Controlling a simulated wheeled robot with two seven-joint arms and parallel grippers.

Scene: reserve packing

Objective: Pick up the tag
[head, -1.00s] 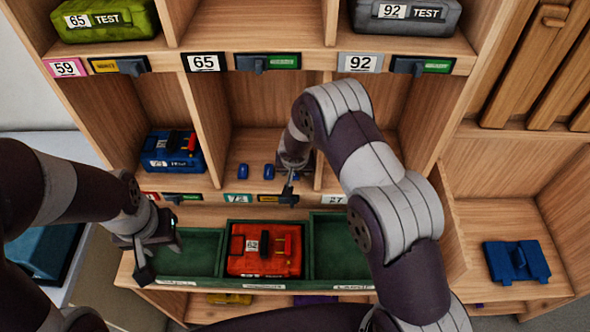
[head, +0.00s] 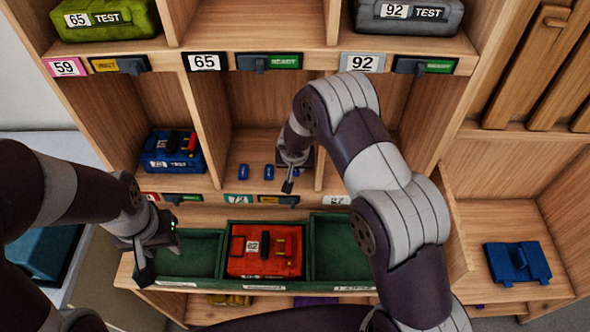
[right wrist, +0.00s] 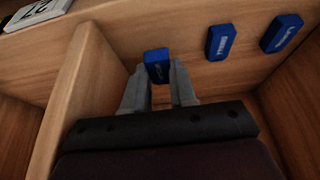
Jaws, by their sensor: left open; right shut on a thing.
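Three small blue tags show in the right wrist view. The nearest blue tag (right wrist: 157,64) is between the fingertips of my right gripper (right wrist: 159,82), which is shut on it. The other two, the middle tag (right wrist: 220,42) and the far tag (right wrist: 281,33), lie on the shelf floor. In the head view these two loose tags (head: 243,171) lie left of my right gripper (head: 290,175), whose tips and held tag are hard to make out. My left gripper (head: 161,258) is open and empty by the left green bin.
A wooden divider (right wrist: 82,95) stands close beside my right gripper. A green tray (head: 190,257) below holds a red case (head: 265,262) in its middle bin. A blue case (head: 170,150) sits in the left compartment. A blue part (head: 516,262) lies at the right.

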